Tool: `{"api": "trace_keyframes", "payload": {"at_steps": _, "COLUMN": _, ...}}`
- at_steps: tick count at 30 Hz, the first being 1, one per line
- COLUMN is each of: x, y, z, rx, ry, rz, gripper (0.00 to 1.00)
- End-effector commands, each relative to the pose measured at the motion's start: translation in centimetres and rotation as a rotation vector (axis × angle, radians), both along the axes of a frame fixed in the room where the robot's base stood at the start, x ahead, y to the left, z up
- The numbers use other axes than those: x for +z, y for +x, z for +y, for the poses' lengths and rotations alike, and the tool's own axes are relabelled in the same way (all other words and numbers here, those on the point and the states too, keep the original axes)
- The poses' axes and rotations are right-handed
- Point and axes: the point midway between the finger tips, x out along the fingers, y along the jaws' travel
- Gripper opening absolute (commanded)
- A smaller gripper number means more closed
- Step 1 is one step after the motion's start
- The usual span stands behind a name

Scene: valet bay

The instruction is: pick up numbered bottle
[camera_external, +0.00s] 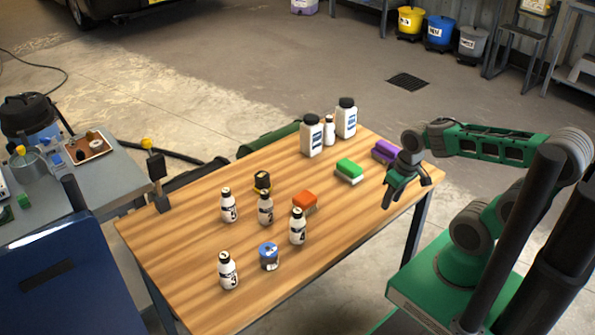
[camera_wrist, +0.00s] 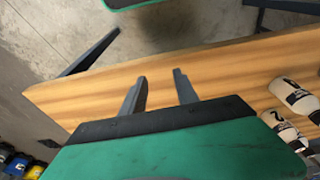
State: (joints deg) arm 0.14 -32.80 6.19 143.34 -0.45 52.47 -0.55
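Several small white bottles with dark caps and dark numerals stand upright on the wooden table (camera_external: 165,262). One bottle (camera_external: 228,272) stands at the front left and its numeral looks like a 3. Another bottle (camera_external: 228,207) is behind it, a bottle (camera_external: 265,208) stands in the middle, and a bottle (camera_external: 297,228) is right of that. The other numerals are hard to read. My gripper (camera_external: 401,192) is above the table's right end, well apart from these bottles. In the wrist view my gripper (camera_wrist: 160,88) has its fingers spread, with nothing between them.
Larger white bottles (camera_external: 312,136) (camera_external: 346,118) stand at the back. A green sponge (camera_external: 348,170), purple sponge (camera_external: 385,151), orange sponge (camera_external: 304,201) and blue tin (camera_external: 268,256) lie on the table. Pale bottles (camera_wrist: 292,95) show at the wrist view's right. The table's right front is clear.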

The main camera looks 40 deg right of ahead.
Motion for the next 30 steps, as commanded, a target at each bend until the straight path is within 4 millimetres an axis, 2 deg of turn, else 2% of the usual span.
{"api": "trace_keyframes", "payload": {"at_steps": 12, "x": 0.0, "y": 0.0, "z": 0.0, "rx": 0.0, "ry": 0.0, "rz": 0.0, "gripper": 0.36}}
{"api": "trace_keyframes", "payload": {"at_steps": 18, "x": 0.0, "y": 0.0, "z": 0.0, "rx": 0.0, "ry": 0.0, "rz": 0.0, "gripper": 0.5}}
{"api": "trace_keyframes", "payload": {"at_steps": 25, "x": -0.2, "y": 0.1, "z": 0.1, "rx": 0.007, "ry": 0.002, "rz": -0.007, "gripper": 0.5}}
{"api": "trace_keyframes", "payload": {"at_steps": 28, "x": -1.8, "y": 1.8, "z": 1.7, "rx": 0.097, "ry": 0.023, "rz": -0.082, "gripper": 0.5}}
{"api": "trace_keyframes", "payload": {"at_steps": 30, "x": -3.6, "y": 4.0, "z": 4.4, "rx": 0.224, "ry": 0.063, "rz": -0.201, "gripper": 0.5}}
